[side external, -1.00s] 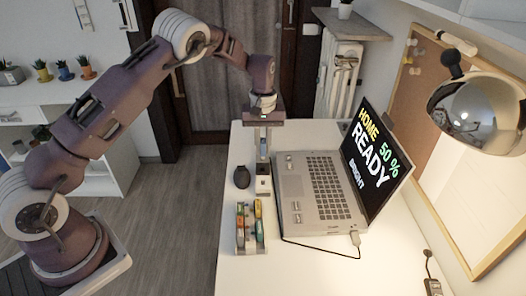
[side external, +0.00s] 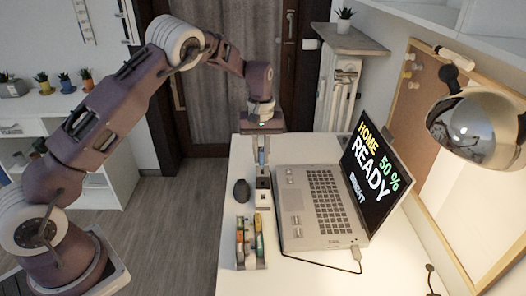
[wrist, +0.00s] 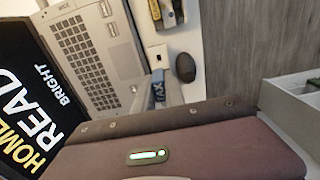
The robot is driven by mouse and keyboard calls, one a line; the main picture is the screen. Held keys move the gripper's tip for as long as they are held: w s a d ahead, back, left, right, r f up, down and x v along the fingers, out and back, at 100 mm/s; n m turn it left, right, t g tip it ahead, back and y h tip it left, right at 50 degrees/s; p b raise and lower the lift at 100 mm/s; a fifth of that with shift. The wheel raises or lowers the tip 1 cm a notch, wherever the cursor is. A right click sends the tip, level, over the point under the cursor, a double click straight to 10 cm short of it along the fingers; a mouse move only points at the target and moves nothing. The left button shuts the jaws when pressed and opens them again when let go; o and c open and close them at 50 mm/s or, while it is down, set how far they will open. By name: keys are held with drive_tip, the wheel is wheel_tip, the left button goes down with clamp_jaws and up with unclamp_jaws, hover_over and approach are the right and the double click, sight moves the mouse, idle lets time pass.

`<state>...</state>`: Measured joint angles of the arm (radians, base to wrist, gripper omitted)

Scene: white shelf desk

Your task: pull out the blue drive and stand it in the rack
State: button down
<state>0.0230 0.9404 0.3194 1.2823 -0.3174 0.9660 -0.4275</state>
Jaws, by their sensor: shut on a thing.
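My gripper (side external: 262,152) points straight down over the desk, left of the laptop. Its fingers are shut on the blue drive (side external: 261,157), a small upright blue piece. The drive also shows in the wrist view (wrist: 158,91), just beyond my gripper's palm. A white dock block (side external: 263,187) stands directly below the drive. I cannot tell whether the drive's lower end is inside the dock or above it. The rack (side external: 251,265) is grey, nearer the camera, and holds several green, yellow and orange pieces. The rack shows partly at the top edge of the wrist view.
An open laptop (side external: 325,200) stands close to the right, its screen reading HOME 50 % READY BRIGHT. A dark mouse (side external: 241,191) lies left of the dock. A cable runs from the laptop's near side. A chrome lamp (side external: 475,128) hangs at the right.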

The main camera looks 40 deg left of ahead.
drive_tip(key=s+d+f, duration=0.1)
drive_tip(key=s+f, duration=0.4)
drive_tip(key=s, duration=0.6)
drive_tip(key=shift+d+f, duration=0.35)
drive_tip(key=shift+f, duration=2.9)
drive_tip(key=shift+f, duration=1.5)
drive_tip(key=c, duration=1.3)
unclamp_jaws()
wheel_tip(320, 180, up, 7)
